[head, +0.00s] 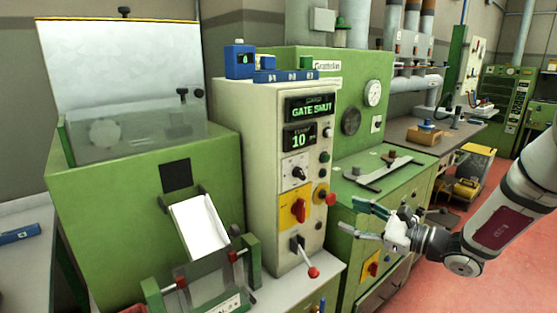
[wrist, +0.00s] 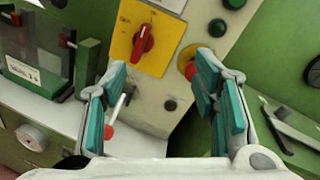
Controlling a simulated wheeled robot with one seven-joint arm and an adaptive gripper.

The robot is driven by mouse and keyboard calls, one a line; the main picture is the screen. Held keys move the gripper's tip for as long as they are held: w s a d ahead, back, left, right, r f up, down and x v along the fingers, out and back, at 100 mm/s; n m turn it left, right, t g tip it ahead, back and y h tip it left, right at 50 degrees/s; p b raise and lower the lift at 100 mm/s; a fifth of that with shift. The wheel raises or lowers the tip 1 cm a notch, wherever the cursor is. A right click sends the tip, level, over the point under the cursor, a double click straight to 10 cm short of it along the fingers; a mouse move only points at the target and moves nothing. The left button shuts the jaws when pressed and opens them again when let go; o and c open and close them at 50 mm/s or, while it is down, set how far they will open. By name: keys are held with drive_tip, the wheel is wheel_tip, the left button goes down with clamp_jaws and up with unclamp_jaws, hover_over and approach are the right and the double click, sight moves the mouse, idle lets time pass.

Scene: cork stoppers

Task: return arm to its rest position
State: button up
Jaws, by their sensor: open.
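My gripper (head: 368,219) is open and empty in the head view, reaching in from the right on my white arm. Its teal finger pads point left toward the cream control cabinet. In the wrist view my gripper (wrist: 163,105) also shows open, with nothing between the fingers. Behind the fingers are a red rotary switch on a yellow plate (wrist: 157,20) and a lever with a red knob (wrist: 109,131). The gripper appears apart from the panel. In the head view the lever's red knob (head: 313,272) hangs low on the cabinet, left of and below the gripper.
The control cabinet (head: 262,152) has a display (head: 309,107) reading "GATE SHUT" and another reading 10. A green machine with a white chute (head: 199,227) stands left. A green cabinet (head: 400,184) stands behind my gripper.

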drive_tip(key=s+a+r+n+g+h, duration=0.1)
drive_tip(key=s+a+r+n+g, duration=0.3)
drive_tip(key=s+a+n+g, duration=0.45)
drive_tip(key=s+a+r+n+g, duration=0.3)
drive_tip(key=s+a+n, duration=0.2)
drive_tip(key=s, duration=0.6)
drive_tip(key=s+n+g+h, duration=0.1)
drive_tip(key=s+n+h, duration=0.3)
drive_tip(key=s, duration=0.6)
drive_tip(key=s+d+n+t+h, duration=0.2)
drive_tip(key=s+d+n+h, duration=0.4)
drive_tip(key=s+d, duration=0.4)
wheel_tip(320, 180, up, 14)
drive_tip(key=m+t+h+p, duration=0.1)
drive_tip(key=t+p, duration=0.1)
drive_tip(key=p, duration=1)
drive_tip(key=shift+d+r+t+h+p, duration=0.15)
drive_tip(key=shift+d+t+h+p, duration=0.15)
drive_tip(key=shift+d+t, duration=0.1)
